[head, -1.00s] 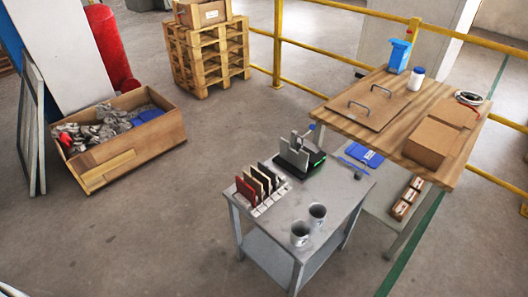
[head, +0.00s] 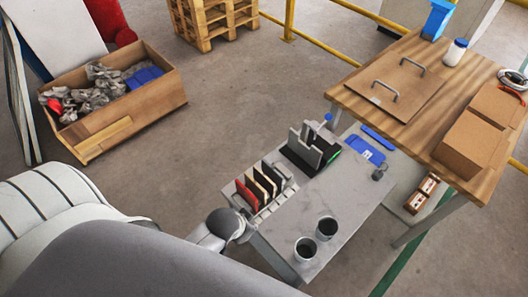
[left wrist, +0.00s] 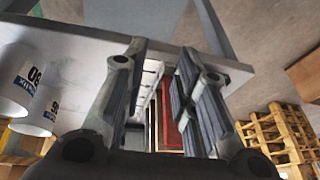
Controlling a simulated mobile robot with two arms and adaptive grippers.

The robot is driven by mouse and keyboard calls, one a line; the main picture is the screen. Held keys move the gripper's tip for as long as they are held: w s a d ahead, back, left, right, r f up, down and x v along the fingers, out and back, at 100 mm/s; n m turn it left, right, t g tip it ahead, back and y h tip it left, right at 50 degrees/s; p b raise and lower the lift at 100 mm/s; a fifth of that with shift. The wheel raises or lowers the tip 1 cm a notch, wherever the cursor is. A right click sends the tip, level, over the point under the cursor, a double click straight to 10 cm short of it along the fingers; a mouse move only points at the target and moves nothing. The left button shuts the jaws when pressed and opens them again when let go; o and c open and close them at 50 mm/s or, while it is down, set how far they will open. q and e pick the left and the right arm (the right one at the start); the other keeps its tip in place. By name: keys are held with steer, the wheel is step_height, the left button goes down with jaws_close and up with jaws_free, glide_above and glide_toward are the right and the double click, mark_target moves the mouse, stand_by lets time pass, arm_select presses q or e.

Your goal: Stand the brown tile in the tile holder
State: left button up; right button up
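Several thin tiles stand on edge in a white rack (head: 266,208) on the grey metal table. The front one is red (head: 246,198); behind it are dark and pale ones, and I cannot tell for sure which is brown. A black device (head: 318,155) with upright grey plates and a green light stands behind the rack; I cannot tell whether it or the rack is the tile holder. My left gripper (left wrist: 160,55) is open and empty in the left wrist view, with the red tile (left wrist: 172,135) and others beyond its fingers. My right gripper is not in view.
Two mugs (head: 305,249) (head: 327,227) stand near the grey table's (head: 290,225) front right. A wooden table (head: 350,100) with boxes is behind right. Blue items (head: 365,149) lie beyond the device. My left arm covers the lower left.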

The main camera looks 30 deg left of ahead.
arm_select(q)
steer(key=w+d+r+m+t+h, duration=0.15)
steer(key=w+r+m+t, duration=0.45)
steer(key=w+r, duration=0.65)
steer(key=w+d+r+m+t, duration=0.3)
steer(key=w+r+m+t, duration=0.35)
steer(key=r, duration=0.85)
steer(key=d+r+m+g+h, duration=0.2)
steer(key=d+r+m+h, duration=0.3)
steer(key=d+m+h, duration=0.4)
steer(key=d+r+m+g+h, duration=0.1)
steer(key=d+r+m+h, duration=0.5)
steer(key=m, duration=0.6)
steer(key=m+g+y+b, duration=0.3)
steer(key=m+g+y, duration=1.2)
steer(key=m, duration=0.7)
glide_above(264, 175)
steer(key=shift+n+t+y, duration=0.25)
steer(key=shift+t+y, duration=0.4)
steer(key=shift+t, duration=0.1)
steer(key=shift+f, duration=14.75)
step_height(264, 175, down, 6)
steer(key=b, duration=0.5)
steer(key=shift+f, duration=0.15)
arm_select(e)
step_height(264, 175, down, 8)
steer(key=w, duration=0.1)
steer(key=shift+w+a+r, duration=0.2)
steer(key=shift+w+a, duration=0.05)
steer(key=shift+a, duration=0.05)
